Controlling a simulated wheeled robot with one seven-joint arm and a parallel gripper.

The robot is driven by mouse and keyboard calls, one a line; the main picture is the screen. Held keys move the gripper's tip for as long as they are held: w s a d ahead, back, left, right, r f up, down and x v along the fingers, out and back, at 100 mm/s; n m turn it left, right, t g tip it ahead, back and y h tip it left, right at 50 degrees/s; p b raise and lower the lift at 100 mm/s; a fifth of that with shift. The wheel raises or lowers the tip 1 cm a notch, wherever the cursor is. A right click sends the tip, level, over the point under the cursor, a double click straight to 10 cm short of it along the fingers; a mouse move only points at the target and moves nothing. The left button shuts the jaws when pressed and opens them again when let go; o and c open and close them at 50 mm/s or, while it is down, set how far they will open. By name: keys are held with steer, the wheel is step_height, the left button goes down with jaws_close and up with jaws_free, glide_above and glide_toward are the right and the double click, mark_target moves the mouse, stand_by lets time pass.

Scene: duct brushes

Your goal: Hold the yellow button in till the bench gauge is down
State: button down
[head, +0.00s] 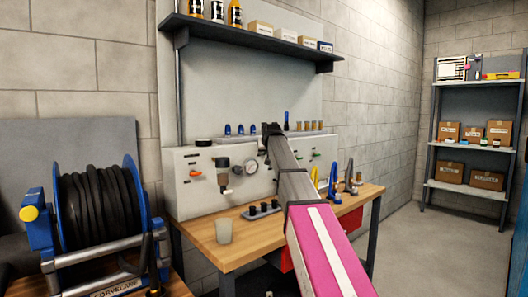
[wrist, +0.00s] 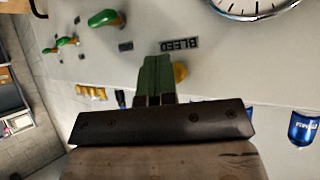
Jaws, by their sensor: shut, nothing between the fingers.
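A yellow button (wrist: 180,72) on the grey panel shows in the wrist view beside the upside-down BLEED label (wrist: 179,46). My gripper's green fingers (wrist: 155,65) are shut and empty, overlapping the button's left side. I cannot tell whether they touch it or how far in it is. In the head view my arm reaches to the panel, its dark end (head: 271,131) in front of it, and the button does not show. The round bench gauge (head: 251,167) is on the panel left of my arm. Its rim (wrist: 256,10) shows at the wrist view's top edge; its needle cannot be read.
Green-handled valves (wrist: 103,18) stick out of the panel. A hose reel (head: 100,215) stands left, a shelf (head: 250,38) hangs above. The floor at right is clear.

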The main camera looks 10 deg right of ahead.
steer(key=shift+s+d, duration=0.5)
steer(key=shift+s, duration=0.3)
steer(key=shift+s+d, duration=0.1)
steer(key=shift+s+d, duration=0.65)
steer(key=shift+s, duration=0.35)
steer(key=shift+s+d, duration=0.65)
steer(key=shift+s, duration=0.35)
